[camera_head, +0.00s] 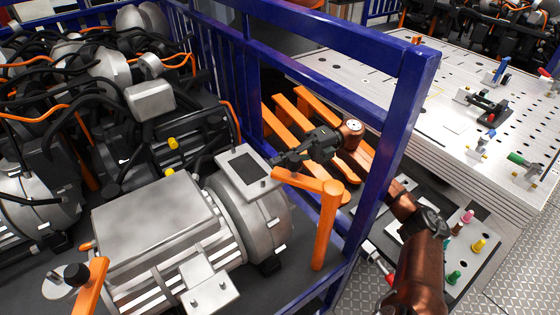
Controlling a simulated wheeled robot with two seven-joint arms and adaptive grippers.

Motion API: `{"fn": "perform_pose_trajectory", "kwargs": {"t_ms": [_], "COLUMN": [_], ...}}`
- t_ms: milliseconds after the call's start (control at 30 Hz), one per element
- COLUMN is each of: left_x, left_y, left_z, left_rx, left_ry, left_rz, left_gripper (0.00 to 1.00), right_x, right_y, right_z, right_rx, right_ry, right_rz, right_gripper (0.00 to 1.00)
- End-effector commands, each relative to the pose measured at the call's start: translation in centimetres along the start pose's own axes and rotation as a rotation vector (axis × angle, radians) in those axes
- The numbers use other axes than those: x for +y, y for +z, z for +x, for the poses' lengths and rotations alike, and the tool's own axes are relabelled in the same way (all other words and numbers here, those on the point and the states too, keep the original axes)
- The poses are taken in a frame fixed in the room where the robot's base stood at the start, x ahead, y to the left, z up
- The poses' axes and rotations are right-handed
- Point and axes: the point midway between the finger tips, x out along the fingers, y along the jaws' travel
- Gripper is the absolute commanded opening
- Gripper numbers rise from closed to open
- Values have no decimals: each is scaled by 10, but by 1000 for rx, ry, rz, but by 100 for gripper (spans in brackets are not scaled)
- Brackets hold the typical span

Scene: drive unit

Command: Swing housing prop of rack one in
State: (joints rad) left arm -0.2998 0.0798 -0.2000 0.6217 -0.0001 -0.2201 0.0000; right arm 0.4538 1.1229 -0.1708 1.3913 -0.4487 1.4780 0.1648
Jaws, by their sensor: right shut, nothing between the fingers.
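An orange L-shaped prop (328,225) stands upright inside the blue rack frame (397,130), beside the silver motor housing (160,240). Its short top arm points left toward the housing's round end. My right gripper (278,160) is shut and empty. It reaches in from the right past the blue post, with its fingertips just above the prop's top arm and close to the housing's flat box. I cannot tell whether the fingers touch the prop. A second orange prop (88,290) shows partly at the bottom left. My left gripper is out of view.
The blue top rail and post stand close to my right arm. A perforated metal table (440,90) with clamps stands at the right. More drive units fill the left.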

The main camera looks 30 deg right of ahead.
Motion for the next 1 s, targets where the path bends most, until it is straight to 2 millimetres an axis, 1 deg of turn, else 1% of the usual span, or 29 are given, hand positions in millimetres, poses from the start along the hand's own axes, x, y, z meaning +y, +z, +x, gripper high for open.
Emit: {"fn": "perform_pose_trajectory", "kwargs": {"t_ms": [233, 367, 467, 600, 800, 900, 1000], "left_x": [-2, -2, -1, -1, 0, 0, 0], "left_y": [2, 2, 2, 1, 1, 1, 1], "left_z": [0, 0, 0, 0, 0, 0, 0], "left_rx": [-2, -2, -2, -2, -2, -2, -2], "left_ry": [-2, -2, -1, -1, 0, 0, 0], "left_rz": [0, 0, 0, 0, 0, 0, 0], "left_gripper": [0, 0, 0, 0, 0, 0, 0], "right_x": [0, 0, 0, 0, 0, 0, 0], "right_y": [0, 1, 1, 1, 1, 1, 0], "right_z": [-1, -11, -28, -59, -97, -110, -117], "right_rx": [0, -3, -5, -5, -4, -3, -3], "right_ry": [0, -2, -1, -1, 0, 0, 0], "right_rz": [0, 0, 0, 1, 1, -1, 0], "right_gripper": [0, 0, 0, 0, 0, 0, 0]}}
